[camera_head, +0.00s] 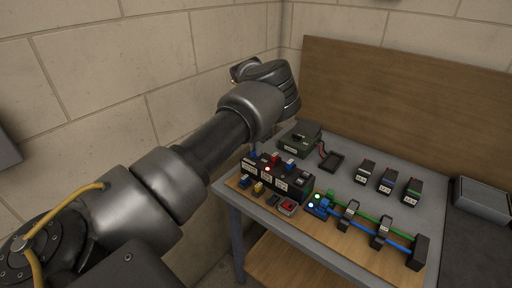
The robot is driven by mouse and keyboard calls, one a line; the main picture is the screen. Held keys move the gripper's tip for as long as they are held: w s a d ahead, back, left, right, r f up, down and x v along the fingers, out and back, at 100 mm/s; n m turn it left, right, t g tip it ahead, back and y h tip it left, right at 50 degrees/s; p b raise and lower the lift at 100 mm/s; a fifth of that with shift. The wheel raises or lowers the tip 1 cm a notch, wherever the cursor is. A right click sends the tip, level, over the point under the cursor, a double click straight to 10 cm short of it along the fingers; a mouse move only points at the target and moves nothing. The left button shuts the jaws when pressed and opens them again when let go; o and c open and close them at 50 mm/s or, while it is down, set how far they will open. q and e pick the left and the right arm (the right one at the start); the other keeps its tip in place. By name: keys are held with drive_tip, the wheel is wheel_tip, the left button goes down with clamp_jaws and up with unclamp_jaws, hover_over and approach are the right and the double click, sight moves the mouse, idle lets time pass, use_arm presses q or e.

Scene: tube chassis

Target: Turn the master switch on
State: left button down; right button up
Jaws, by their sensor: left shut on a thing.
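A row of black switch modules (278,180) with white labels stands on the left of the workbench. On it are blue and red levers and a small red light. I cannot tell which part is the master switch. My left arm comes in from the left and bends at the wrist above the bench's back-left corner. My left gripper (240,73) is at the end of it, up and left of the row and apart from it. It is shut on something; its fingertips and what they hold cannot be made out. My right gripper is not in view.
Green and blue tubes (376,236) sit in black clips on the workbench (345,185), beside a blue block with lit lights. A green box (300,138) is wired to a black tray (332,161). Several labelled blocks (387,181) stand behind. Walls enclose the left and back.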

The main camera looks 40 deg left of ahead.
use_arm(q)
drive_tip(key=shift+n, duration=0.6)
drive_tip(key=c, duration=1.4)
unclamp_jaws()
drive_tip(key=shift+r, duration=0.1)
drive_tip(key=shift+r, duration=0.25)
wheel_tip(320, 180, up, 10)
drive_tip(key=b, duration=0.1)
drive_tip(key=shift+b, duration=0.35)
